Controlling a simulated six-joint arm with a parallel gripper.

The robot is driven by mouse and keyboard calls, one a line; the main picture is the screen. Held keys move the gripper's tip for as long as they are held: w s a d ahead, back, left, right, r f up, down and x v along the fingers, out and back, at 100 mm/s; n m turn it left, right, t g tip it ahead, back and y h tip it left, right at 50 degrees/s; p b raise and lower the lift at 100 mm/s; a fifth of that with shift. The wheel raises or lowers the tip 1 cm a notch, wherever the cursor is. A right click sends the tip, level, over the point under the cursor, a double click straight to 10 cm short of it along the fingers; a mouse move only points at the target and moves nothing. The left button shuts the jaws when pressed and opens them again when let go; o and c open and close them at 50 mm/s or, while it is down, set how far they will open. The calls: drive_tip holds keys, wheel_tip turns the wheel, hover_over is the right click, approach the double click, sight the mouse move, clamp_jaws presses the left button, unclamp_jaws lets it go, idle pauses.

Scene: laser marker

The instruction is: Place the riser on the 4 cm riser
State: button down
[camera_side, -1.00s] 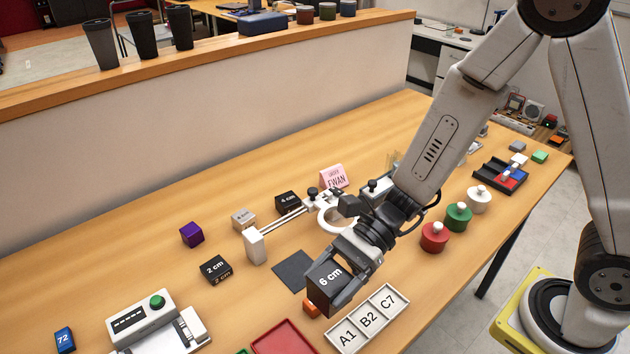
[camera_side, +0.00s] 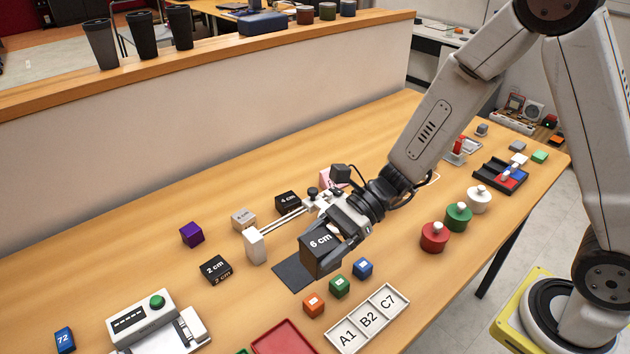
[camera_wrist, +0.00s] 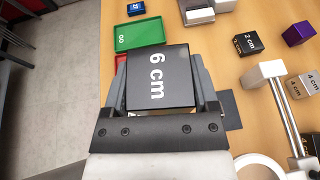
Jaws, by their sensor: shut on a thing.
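A black block marked 6 cm (camera_side: 319,247) is in my gripper (camera_side: 335,252), between its two fingers, held above the table and partly over the dark square mat. In the wrist view the 6 cm block (camera_wrist: 160,78) fills the space between the fingers (camera_wrist: 165,95). A black riser marked 4 cm (camera_side: 287,201) sits on the table behind the metal rod, to the left of and beyond my gripper. A pale block (camera_side: 243,219), which reads 4 cm in the wrist view (camera_wrist: 302,86), sits left of it. A black 2 cm block (camera_side: 215,269) lies further left.
A rod fixture with a white end block (camera_side: 254,246) lies between my gripper and the black 4 cm riser. A dark mat (camera_side: 292,274) is below my gripper. Small coloured cubes (camera_side: 339,286) and a labelled white tray (camera_side: 368,318) stand in front. A purple cube (camera_side: 192,234) is left.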

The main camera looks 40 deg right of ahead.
drive_tip(key=w+d+r+m+t+h, duration=0.1)
drive_tip(key=w+d+r+m+t, duration=0.1)
drive_tip(key=w+d, duration=0.45)
drive_tip(key=w+d+r+m+t, duration=0.2)
drive_tip(key=w+d, duration=0.4)
drive_tip(key=d, duration=0.1)
hover_over(288, 199)
drive_tip(key=s, duration=0.1)
wheel_tip(288, 199, down, 9)
drive_tip(key=shift+d+f, duration=0.1)
drive_tip(key=shift+w+f+n, duration=0.3)
drive_tip(key=shift+w, duration=0.05)
drive_tip(key=shift+w+f, duration=0.25)
drive_tip(key=shift+f, duration=1.6)
drive_tip(key=shift+f, duration=0.15)
